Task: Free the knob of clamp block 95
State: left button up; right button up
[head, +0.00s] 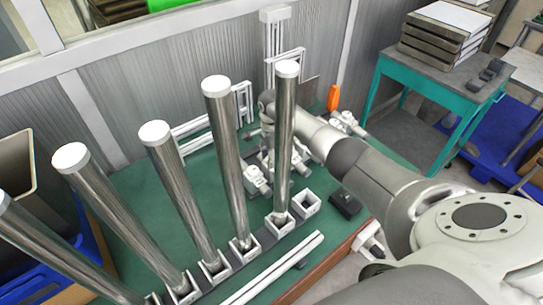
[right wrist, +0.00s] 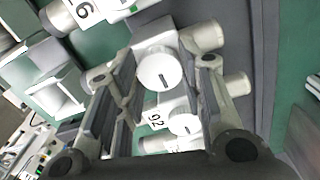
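In the right wrist view a clamp block (right wrist: 152,36) carries a round white knob (right wrist: 158,68) with a dark slot. A label (right wrist: 156,119) below it seems to read 92 or 95; I cannot tell which. My right gripper (right wrist: 166,75) is open, with one finger on each side of the knob and visible gaps. In the head view my right gripper (head: 268,150) is over the back of the green table, partly hidden by a steel tube. Clamp blocks (head: 255,181) stand near it. My left gripper is not in view.
Several tall steel tubes with white caps (head: 215,86) stand in square sockets along the green table (head: 135,190). Another clamp block (head: 346,122) and an orange item (head: 333,97) are at the back right. A black box (head: 345,203) lies near the right edge.

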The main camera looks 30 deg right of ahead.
jog(key=shift+c, duration=1.2)
